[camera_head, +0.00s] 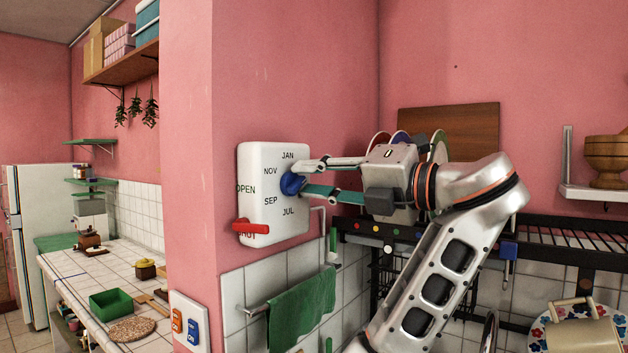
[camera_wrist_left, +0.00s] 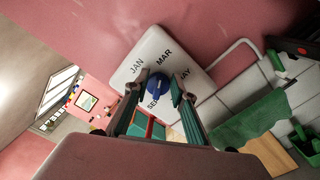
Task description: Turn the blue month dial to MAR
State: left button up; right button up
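The blue month dial (camera_head: 291,184) sits on a white wall box (camera_head: 262,160) printed with month names. JAN, NOV, SEP and JUL show in the head view; MAR is hidden there. In the left wrist view the blue dial (camera_wrist_left: 160,88) is lit, with JAN, MAR, part of MAY and part of SEP around it. I cannot tell which month it points to. My left gripper (camera_head: 303,178) is at the dial, its fingertips apart on either side of it. In the wrist view the left gripper (camera_wrist_left: 159,80) looks open; contact is unclear. My right gripper is not seen.
A red lever (camera_head: 246,227) sits low on the box by the OPEN and SHUT labels. A green towel (camera_head: 300,308) hangs below on a rail. Switches (camera_head: 186,325) are at lower left. A dark rack (camera_head: 400,232) and a wooden board (camera_head: 470,128) lie behind my arm.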

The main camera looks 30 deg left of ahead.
pick_arm(q)
notch_tip(320, 180, up, 10)
dwell(0.5)
